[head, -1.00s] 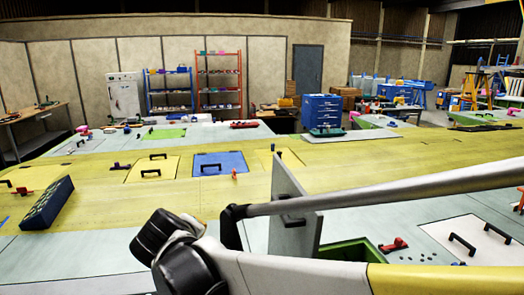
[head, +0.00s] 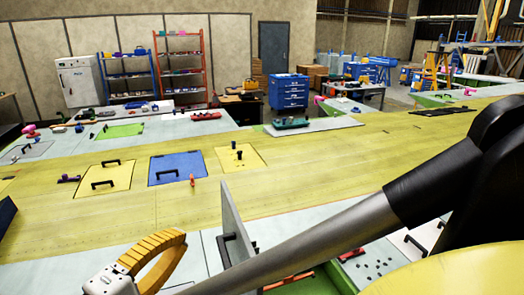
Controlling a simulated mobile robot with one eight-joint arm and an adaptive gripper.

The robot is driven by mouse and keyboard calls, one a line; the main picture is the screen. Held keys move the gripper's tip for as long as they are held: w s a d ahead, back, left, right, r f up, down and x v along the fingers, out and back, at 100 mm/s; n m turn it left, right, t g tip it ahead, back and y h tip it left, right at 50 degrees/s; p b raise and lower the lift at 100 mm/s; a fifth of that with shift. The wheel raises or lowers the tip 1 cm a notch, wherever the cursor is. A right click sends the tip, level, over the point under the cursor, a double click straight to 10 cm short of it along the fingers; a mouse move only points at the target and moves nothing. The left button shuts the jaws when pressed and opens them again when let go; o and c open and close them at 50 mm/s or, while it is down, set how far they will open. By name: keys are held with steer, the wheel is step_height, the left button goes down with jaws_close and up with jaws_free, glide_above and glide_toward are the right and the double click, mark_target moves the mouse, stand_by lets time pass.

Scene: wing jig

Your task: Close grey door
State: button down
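The grey door (head: 232,222) stands open, close to upright, on the pale wing surface at lower centre in the head view. A green-walled opening (head: 328,280) lies to the right of the door. My arm's grey link crosses in front of the door's lower part and hides some of it and of the opening. My gripper does not show, and whether anything touches the door cannot be seen.
A yellow panel with a handle (head: 104,178), a blue panel (head: 177,168) and another yellow panel (head: 240,157) lie flat on the wing beyond the door. A blue drawer cabinet (head: 289,92) stands further back.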

steer(key=w+d, duration=0.6)
steer(key=w, duration=0.2)
steer(key=shift+w+d+f+p, duration=0.15)
steer(key=shift+w+d+p, duration=0.1)
steer(key=shift+d+p, duration=0.15)
steer(key=shift+w, duration=0.15)
